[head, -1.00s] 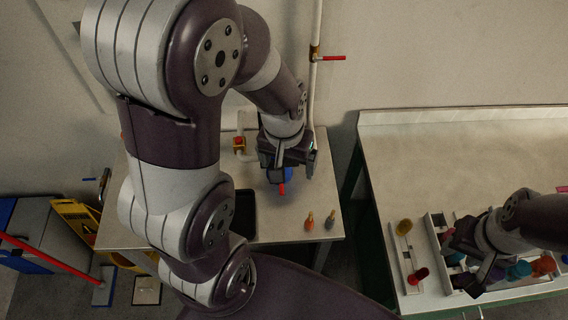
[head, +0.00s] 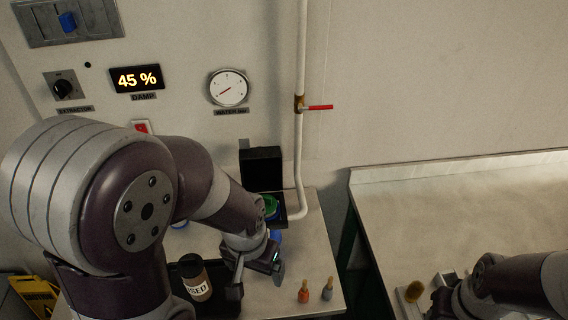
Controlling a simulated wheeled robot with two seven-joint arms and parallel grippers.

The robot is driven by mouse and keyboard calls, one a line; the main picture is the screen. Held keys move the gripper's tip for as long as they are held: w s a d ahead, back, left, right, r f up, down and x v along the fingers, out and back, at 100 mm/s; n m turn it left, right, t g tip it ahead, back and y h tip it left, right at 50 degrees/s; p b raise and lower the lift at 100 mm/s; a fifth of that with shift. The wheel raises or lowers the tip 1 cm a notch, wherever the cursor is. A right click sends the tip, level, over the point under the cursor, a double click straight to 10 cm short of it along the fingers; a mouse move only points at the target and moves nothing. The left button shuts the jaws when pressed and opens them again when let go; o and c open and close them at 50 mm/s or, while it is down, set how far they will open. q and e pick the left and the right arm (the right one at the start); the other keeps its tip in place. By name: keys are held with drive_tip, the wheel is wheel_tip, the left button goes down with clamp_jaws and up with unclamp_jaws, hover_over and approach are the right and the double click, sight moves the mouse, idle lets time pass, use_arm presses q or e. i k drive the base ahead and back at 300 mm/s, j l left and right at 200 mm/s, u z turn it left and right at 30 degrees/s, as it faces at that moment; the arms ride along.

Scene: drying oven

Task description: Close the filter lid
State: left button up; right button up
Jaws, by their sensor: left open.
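A black box with its lid (head: 262,168) standing up and open sits at the back of the small table, against the wall by the white pipe. It appears to be the filter housing; something green (head: 270,206) shows inside it. My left gripper (head: 258,281) is in front of the box, lower in the picture. Its jaws are apart, with nothing seen between them. The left forearm hides part of the box's left side. My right gripper (head: 445,302) is at the bottom right over the other bench, partly cut off by the frame; its jaws are unclear.
A jar labelled "USED" (head: 195,280) stands in a black tray left of the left gripper. Orange (head: 304,291) and grey (head: 328,289) small bottles stand at the table's right front. A white pipe (head: 301,160) with a red-handled valve (head: 318,107) runs beside the box.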

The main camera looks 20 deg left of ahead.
sight(261, 168)
drive_tip(key=k+u, duration=0.1)
drive_tip(key=u, duration=0.75)
